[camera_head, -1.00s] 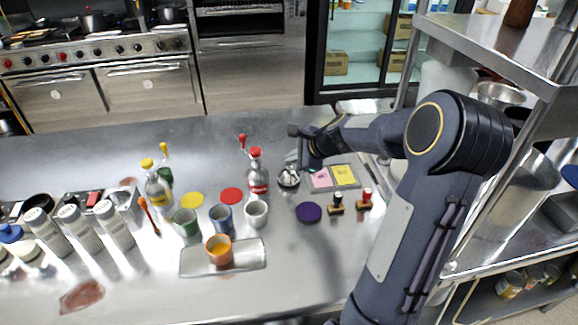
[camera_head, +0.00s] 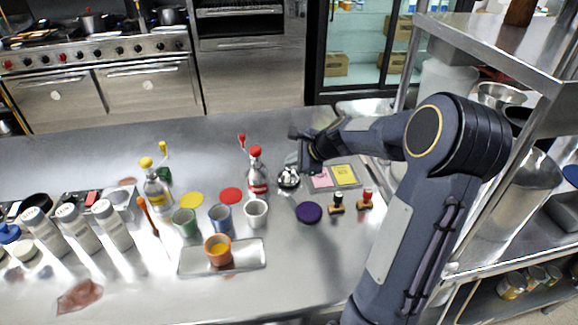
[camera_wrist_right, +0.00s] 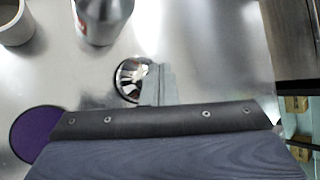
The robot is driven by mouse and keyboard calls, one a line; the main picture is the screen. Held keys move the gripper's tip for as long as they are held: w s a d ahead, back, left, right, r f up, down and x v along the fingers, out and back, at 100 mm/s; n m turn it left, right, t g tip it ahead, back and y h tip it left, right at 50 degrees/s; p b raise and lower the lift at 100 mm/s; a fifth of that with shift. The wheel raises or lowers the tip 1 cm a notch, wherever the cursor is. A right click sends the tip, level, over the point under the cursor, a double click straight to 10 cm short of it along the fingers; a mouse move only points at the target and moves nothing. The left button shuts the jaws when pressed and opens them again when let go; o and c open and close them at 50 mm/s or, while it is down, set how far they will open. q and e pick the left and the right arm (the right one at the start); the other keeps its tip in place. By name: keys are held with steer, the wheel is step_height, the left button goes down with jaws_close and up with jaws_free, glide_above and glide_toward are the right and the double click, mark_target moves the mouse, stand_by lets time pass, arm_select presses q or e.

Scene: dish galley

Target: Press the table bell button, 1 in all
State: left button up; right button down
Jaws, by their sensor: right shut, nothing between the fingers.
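The table bell (camera_head: 288,178) is a small shiny metal dome on a dark base on the steel counter, right of the red-capped bottle. It also shows in the right wrist view (camera_wrist_right: 130,78), partly covered by my finger. My right gripper (camera_head: 297,167) is shut and empty, with its fingertips close over the right side of the bell. In the right wrist view the shut fingers (camera_wrist_right: 160,82) lie at the dome's right side. I cannot tell whether they touch it. The bell's button is hard to make out. My left gripper is not in view.
A red-capped bottle (camera_head: 257,174) stands just left of the bell. A white cup (camera_head: 255,212), a purple disc (camera_head: 308,212) and two stamps (camera_head: 365,200) are nearer. Pink and yellow pads (camera_head: 343,175) lie to the right. A metal shelf (camera_head: 490,50) stands at the far right.

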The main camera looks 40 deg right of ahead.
steer(key=shift+r, duration=0.1)
steer(key=shift+r+p, duration=0.85)
step_height(320, 180, up, 5)
steer(key=p, duration=0.4)
steer(key=shift+p, duration=0.3)
stand_by(0.5)
